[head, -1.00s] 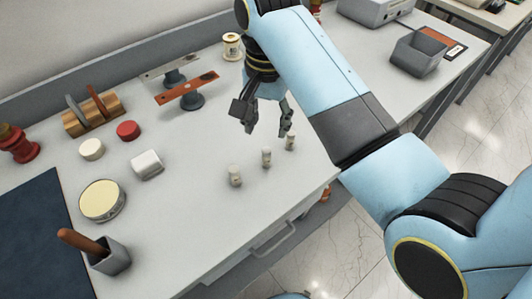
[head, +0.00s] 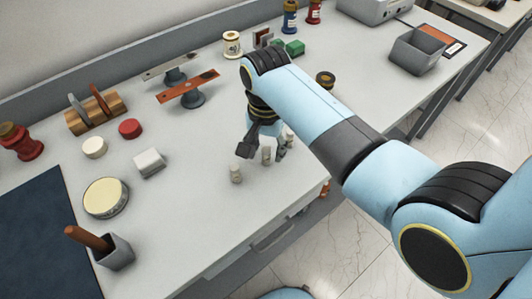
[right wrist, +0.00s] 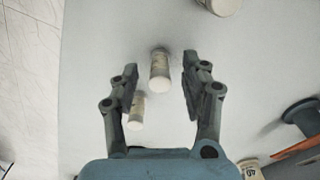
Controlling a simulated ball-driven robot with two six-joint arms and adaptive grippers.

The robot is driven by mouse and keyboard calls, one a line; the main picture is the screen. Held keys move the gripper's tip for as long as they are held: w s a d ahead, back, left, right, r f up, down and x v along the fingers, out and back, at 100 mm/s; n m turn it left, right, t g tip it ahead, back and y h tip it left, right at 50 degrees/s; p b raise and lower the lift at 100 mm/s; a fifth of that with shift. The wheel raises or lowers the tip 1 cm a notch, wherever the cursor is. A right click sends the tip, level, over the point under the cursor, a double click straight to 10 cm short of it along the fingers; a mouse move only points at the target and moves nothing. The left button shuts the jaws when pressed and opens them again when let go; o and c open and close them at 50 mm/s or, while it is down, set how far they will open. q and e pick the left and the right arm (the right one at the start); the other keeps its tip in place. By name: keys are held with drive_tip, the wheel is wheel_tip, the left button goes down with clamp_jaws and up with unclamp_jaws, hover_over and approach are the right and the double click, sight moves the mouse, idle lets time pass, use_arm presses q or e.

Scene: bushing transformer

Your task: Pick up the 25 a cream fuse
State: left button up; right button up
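Several small cream cylindrical fuses stand upright in a row on the workbench; their ratings are too small to read, so I cannot tell which is 25 A. In the head view the near fuse (head: 236,174) is clear of the gripper. The middle fuse (head: 266,156) stands between the fingers of my right gripper (head: 263,152), and the far fuse (head: 289,139) is partly hidden by it. In the right wrist view the middle fuse (right wrist: 160,72) sits between the open fingertips (right wrist: 159,67), with gaps both sides. Another fuse (right wrist: 137,110) shows by the left finger. My left gripper is out of view.
A white block (head: 149,162), a round cream-topped tin (head: 105,198) and a grey cup (head: 116,253) stand to the left. An orange bar on a stand (head: 187,87) is behind the gripper. The bench's front edge lies close to the fuses.

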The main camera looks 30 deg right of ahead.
clamp_jaws()
